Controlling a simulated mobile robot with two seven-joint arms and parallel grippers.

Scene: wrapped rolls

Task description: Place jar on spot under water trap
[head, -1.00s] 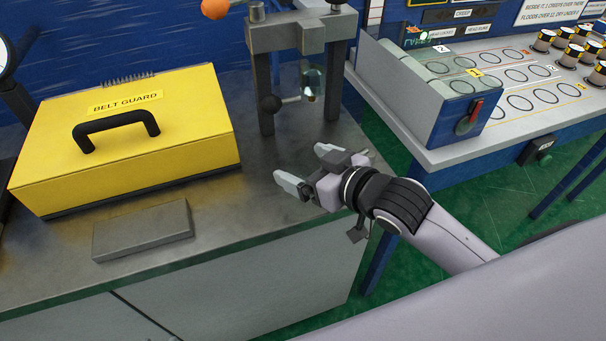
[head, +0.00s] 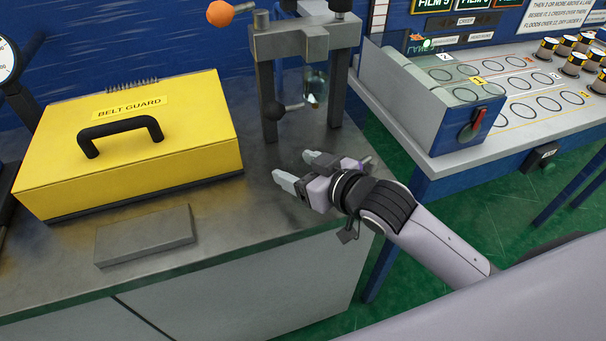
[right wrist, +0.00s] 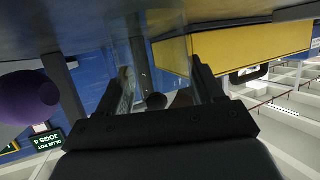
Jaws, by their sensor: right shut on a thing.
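My right gripper (head: 293,170) is over the steel bench, in front of and below the grey post frame (head: 305,40). In the right wrist view, clear glass that looks like the jar (right wrist: 150,50) lies between my two fingers, and the gripper (right wrist: 160,90) is shut on it. The jar can hardly be made out in the head view. The water trap (head: 315,88), a small clear glass bowl, hangs between the frame's posts. The bench (head: 300,135) under it is bare as far as I see; no marked spot is clear. My left gripper is not in view.
A yellow belt guard box (head: 125,140) with a black handle stands left on the bench. A grey block (head: 145,235) lies in front of it. A second table (head: 480,145) with ringed spots stands right.

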